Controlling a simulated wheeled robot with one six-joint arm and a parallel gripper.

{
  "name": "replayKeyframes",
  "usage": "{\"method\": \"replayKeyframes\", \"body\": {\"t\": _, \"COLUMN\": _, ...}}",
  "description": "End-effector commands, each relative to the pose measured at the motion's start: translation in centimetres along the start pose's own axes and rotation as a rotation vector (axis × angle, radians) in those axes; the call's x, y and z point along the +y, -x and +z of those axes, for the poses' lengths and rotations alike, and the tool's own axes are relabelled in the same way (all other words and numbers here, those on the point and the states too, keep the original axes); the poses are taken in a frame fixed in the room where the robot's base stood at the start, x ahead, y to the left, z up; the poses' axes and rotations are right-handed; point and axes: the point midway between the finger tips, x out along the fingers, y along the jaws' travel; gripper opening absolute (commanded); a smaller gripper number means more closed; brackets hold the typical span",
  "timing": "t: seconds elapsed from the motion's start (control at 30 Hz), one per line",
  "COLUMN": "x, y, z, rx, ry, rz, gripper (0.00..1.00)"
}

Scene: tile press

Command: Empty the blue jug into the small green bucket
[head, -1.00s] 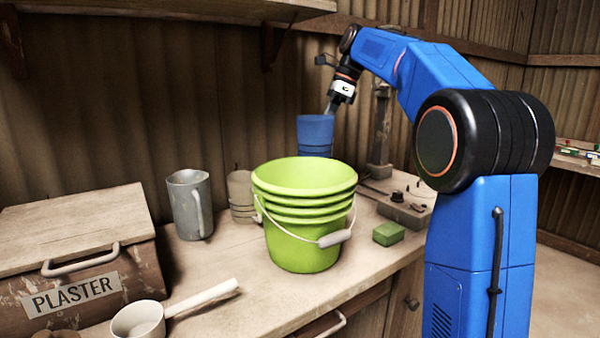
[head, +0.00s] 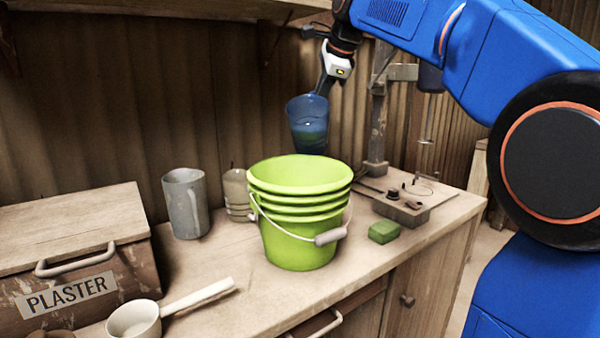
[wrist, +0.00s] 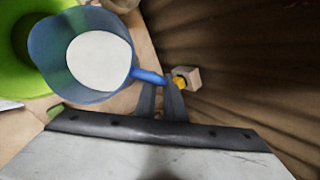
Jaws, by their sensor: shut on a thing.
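The blue jug (head: 307,136) is translucent and hangs in the air just above the far rim of the green bucket, tilted a little. In the wrist view the jug (wrist: 42,50) is seen from above, with a white filling inside. My gripper (head: 323,84) is shut on the jug's blue handle, which shows between the fingers (wrist: 160,92) in the wrist view. The green bucket (head: 298,245) stands upright on the bench with several rim ridges and a bail handle at its front. It shows partly behind the jug in the wrist view (wrist: 14,78).
A grey jug (head: 186,208) and a small canister (head: 236,190) stand left of the bucket. A PLASTER box (head: 90,215) and a white ladle (head: 135,320) lie further left. A green sponge (head: 383,232) and a control box with a stand (head: 405,212) are to the right.

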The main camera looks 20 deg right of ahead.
Motion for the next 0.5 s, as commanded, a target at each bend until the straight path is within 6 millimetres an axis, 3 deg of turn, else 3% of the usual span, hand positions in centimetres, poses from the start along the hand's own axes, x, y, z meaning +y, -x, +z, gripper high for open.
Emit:
{"method": "replayKeyframes", "body": {"t": 0.2, "x": 0.7, "y": 2.6, "z": 1.3, "rx": 0.024, "ry": 0.053, "rz": -0.126, "gripper": 0.00}}
{"method": "replayKeyframes", "body": {"t": 0.5, "x": 1.2, "y": 3.1, "z": 1.6, "rx": 0.047, "ry": 0.093, "rz": -0.223, "gripper": 0.00}}
